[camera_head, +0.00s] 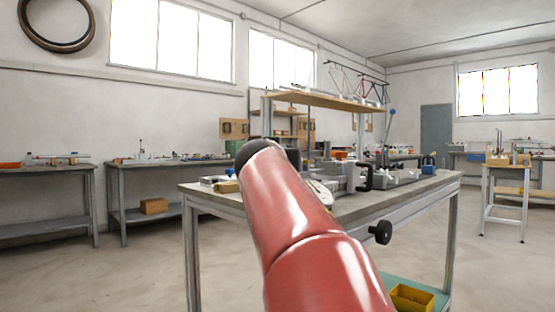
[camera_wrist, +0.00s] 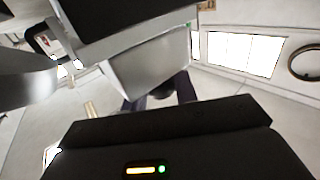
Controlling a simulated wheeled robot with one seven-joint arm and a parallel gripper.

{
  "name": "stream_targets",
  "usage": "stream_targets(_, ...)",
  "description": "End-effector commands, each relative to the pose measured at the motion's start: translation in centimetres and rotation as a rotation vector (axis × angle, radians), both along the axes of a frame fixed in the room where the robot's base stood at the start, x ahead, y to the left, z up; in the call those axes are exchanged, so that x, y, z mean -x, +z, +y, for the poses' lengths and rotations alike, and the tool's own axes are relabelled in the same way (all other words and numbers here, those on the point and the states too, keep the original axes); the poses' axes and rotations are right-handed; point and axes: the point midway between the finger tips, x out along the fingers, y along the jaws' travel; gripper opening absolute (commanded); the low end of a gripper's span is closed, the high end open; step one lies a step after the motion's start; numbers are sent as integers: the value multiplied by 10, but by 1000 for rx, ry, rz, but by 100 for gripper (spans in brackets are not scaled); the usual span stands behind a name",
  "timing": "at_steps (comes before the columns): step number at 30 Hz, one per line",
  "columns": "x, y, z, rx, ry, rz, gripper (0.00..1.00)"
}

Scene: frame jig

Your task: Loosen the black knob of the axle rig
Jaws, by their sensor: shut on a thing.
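In the wrist view my gripper (camera_wrist: 160,98) has its two dark fingers on either side of a small black thing, the black knob (camera_wrist: 165,88), and is shut on it. The knob is mostly hidden by the gripper body and sits against a grey block of the axle rig (camera_wrist: 150,68). In the head view my red arm reaches over the workbench and hides the gripper and the held knob. Grey metal fixtures stand on the bench right of my arm; I cannot tell which belong to the rig.
The workbench (camera_head: 222,203) carries a raised wooden shelf (camera_head: 325,99). Another black round knob (camera_head: 381,232) sticks out below its front edge. A yellow bin (camera_head: 411,298) is on its lower shelf.

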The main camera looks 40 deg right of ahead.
Motion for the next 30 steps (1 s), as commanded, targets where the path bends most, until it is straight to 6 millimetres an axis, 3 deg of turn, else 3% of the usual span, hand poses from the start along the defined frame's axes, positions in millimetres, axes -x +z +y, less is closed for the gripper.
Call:
stream_targets(16, 0, 0, 0, -1, 29, 0, 6)
stream_targets(17, 0, 0, 0, -1, 29, 0, 31)
stream_targets(21, 0, 0, 0, -1, 29, 1, 48)
stream_targets(30, 0, -1, -1, -1, 26, 1, 48)
